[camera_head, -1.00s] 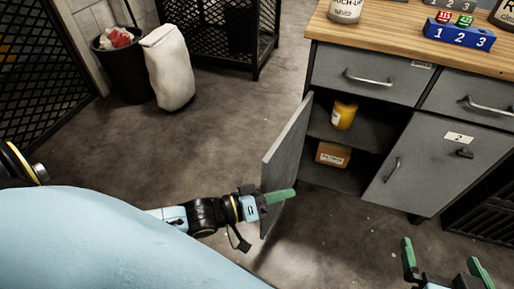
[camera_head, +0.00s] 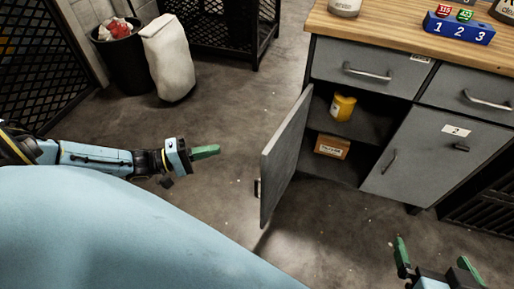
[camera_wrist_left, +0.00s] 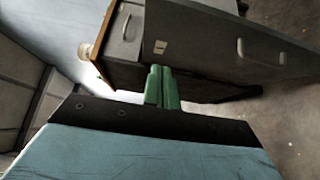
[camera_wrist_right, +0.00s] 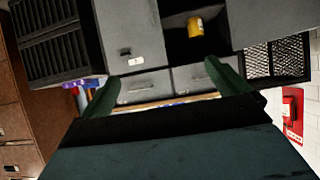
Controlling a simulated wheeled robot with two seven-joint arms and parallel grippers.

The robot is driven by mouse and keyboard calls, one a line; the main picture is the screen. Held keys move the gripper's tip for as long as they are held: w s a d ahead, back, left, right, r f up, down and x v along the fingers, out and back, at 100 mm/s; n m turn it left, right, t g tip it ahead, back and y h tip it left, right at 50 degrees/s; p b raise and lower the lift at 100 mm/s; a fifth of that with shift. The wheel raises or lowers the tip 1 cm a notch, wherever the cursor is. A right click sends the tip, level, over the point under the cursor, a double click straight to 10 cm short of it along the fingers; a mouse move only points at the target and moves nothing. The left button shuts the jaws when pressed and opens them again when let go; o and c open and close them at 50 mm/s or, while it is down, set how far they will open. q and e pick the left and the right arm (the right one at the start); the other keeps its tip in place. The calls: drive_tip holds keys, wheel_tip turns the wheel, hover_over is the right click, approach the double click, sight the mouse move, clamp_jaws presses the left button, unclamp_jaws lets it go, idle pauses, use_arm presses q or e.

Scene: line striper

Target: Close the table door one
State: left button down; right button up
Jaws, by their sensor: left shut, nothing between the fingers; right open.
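Table door one (camera_head: 285,160) is the grey left door of the workbench cabinet and stands swung wide open. Its handle (camera_head: 257,188) shows at its outer edge. In the left wrist view its outer face (camera_wrist_left: 205,35) shows a small label and a handle. My left gripper (camera_head: 206,152) is shut and empty, to the left of the door with a gap between them. Its green fingers (camera_wrist_left: 161,86) show together in the left wrist view. My right gripper (camera_head: 436,253) is open and empty, in front of the cabinet at the lower right.
The open compartment holds a yellow can (camera_head: 343,107) and a cardboard box (camera_head: 332,146). Door two (camera_head: 440,155) is closed, with drawers (camera_head: 365,70) above. A black bin (camera_head: 122,65) and white sack (camera_head: 168,58) stand at back left. Floor between my left gripper and the door is clear.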

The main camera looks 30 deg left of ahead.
use_arm(q)
drive_tip(key=s+d+b+x, duration=0.2)
drive_tip(key=b+x, duration=0.1)
drive_tip(key=x, duration=0.9)
drive_tip(key=shift+w+d+b, duration=0.2)
drive_tip(key=shift+d+b, duration=0.1)
drive_tip(key=shift+b, duration=0.1)
use_arm(e)
drive_tip(key=a+r+t+y, duration=0.1)
drive_tip(key=r+t, duration=0.4)
drive_tip(key=r, duration=0.2)
drive_tip(key=w+a+r+t+y, duration=0.1)
drive_tip(key=a+r+t+y, duration=0.1)
drive_tip(key=r+t, duration=0.3)
drive_tip(key=shift+w+a+r+y, duration=0.15)
drive_tip(key=shift+w+r+y, duration=0.15)
drive_tip(key=shift+r, duration=1)
